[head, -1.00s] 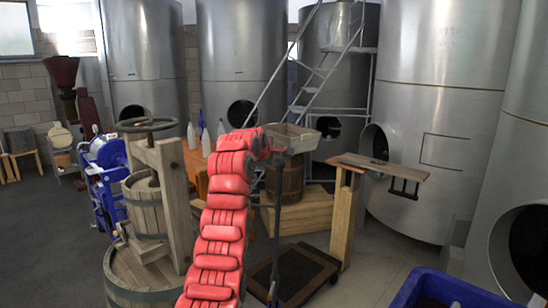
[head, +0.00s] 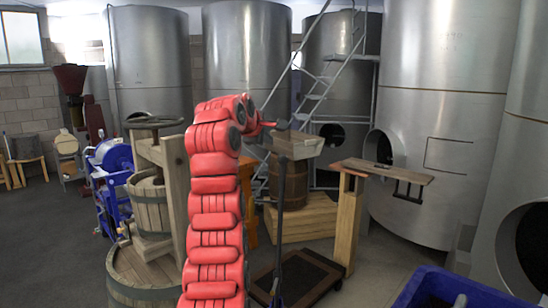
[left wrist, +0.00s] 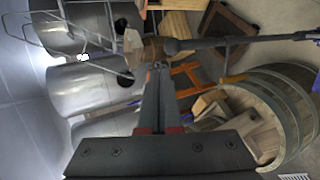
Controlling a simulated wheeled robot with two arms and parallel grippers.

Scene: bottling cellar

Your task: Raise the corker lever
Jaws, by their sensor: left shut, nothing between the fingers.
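My left gripper (head: 282,125) is in the middle of the head view at the end of my raised red arm. It is shut and empty. A dark bar (head: 279,190) that looks like the corker lever runs up to it from low in the picture. In the left wrist view the closed fingertips (left wrist: 160,67) are close to the rounded end of this dark bar (left wrist: 215,42). I cannot tell whether they touch. The rest of the corker is not clear, partly behind my arm. My right gripper is not in view.
A wooden basket press (head: 150,205) stands left of my arm. A wooden hopper (head: 298,147) on a barrel is behind the gripper. A wooden post with a board (head: 350,215) stands right. A blue crate (head: 440,283) is at the lower right. Steel tanks (head: 247,75) line the back.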

